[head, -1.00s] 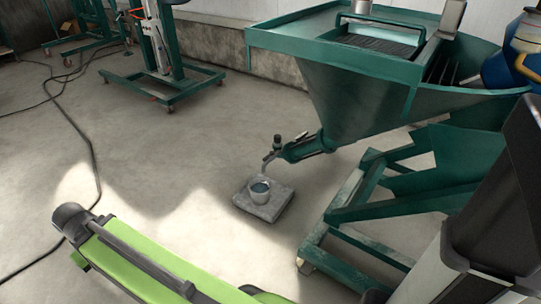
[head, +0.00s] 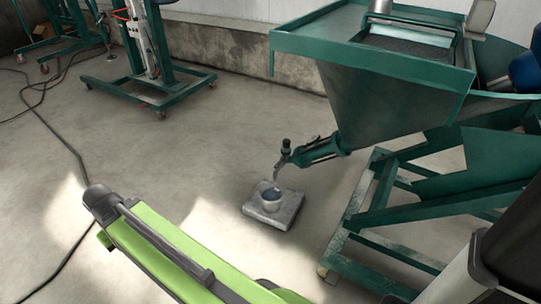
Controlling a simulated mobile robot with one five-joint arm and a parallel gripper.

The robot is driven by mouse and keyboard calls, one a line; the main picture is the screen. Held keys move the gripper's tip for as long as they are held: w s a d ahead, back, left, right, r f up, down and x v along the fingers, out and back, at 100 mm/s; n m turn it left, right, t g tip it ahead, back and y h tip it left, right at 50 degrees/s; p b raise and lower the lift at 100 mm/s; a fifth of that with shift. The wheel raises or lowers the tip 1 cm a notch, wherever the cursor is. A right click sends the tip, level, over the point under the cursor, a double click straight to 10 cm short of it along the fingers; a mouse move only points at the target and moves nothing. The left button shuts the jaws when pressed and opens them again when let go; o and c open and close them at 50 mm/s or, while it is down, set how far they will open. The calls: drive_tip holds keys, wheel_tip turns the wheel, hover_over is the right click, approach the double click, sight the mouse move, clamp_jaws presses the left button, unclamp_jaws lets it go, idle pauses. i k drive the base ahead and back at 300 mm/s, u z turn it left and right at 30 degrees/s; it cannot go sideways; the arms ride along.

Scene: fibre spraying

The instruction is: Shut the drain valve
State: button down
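The drain valve (head: 286,147) sits at the outer end of the green outlet pipe (head: 318,150), low on the green hopper (head: 385,110). It shows as a small dark knob or handle above a grey downward spout. Its handle is too small to tell whether the valve is open or shut. My green arm reaches in from the bottom edge at the left, apart from the valve. I cannot make out my gripper's fingers.
The hopper's green frame (head: 345,225) stands on the floor to the right. A green wheeled stand (head: 150,85) is at the back left. A black cable (head: 75,160) runs along the floor at left.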

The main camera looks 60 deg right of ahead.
sight(282, 159)
drive_tip(key=z, duration=0.25)
drive_tip(key=i, duration=1)
drive_tip(key=u, duration=0.2)
